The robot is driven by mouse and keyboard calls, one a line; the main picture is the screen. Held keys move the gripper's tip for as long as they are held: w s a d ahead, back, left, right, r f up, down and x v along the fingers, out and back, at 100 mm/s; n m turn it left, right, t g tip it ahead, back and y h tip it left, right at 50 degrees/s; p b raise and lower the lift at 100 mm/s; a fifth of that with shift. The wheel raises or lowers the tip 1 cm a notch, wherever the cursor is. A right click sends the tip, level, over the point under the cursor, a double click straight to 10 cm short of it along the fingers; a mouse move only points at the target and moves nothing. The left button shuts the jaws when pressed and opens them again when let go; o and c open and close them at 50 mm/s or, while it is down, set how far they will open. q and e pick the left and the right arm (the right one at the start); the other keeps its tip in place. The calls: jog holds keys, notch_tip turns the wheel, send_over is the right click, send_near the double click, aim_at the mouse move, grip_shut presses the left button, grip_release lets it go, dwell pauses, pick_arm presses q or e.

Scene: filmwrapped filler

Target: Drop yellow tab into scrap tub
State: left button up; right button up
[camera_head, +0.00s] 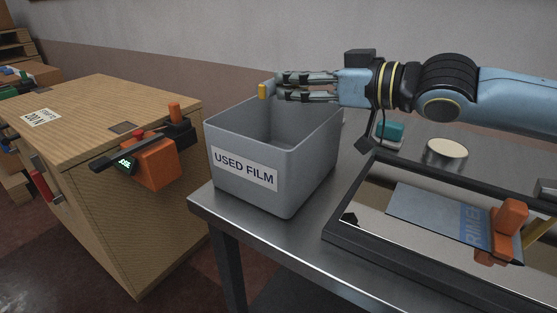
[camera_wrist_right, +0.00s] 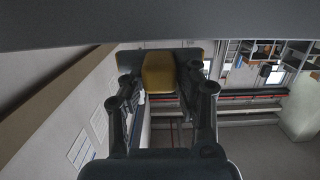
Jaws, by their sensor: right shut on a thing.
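The yellow tab (camera_head: 263,91) is held at the fingertips of my right gripper (camera_head: 272,90), above the scrap tub. It also shows in the right wrist view as a yellow block (camera_wrist_right: 159,74) between the two fingers of the right gripper (camera_wrist_right: 160,78). The scrap tub (camera_head: 232,185) is a grey open bin labelled "USED FILM", standing on the metal table. The tab is over the tub's back left part, near the rim. The tub's floor is hidden by its front wall. My left gripper is not in view.
A wooden box (camera_head: 85,120) with an orange clamp-like device (camera_head: 155,165) stands left of the table. Right of the tub lies a black-framed tray (camera_head: 385,258) with a blue-grey sheet (camera_head: 437,212) and an orange block. A round pale-topped tin (camera_head: 446,150) and a teal block (camera_head: 391,131) stand behind.

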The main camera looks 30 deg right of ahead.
notch_tip(320, 180, down, 3)
jog(key=shift+r+b, duration=0.1)
jog(key=shift+b, duration=0.7)
jog(key=shift+f, duration=0.35)
jog(key=o, duration=1.1)
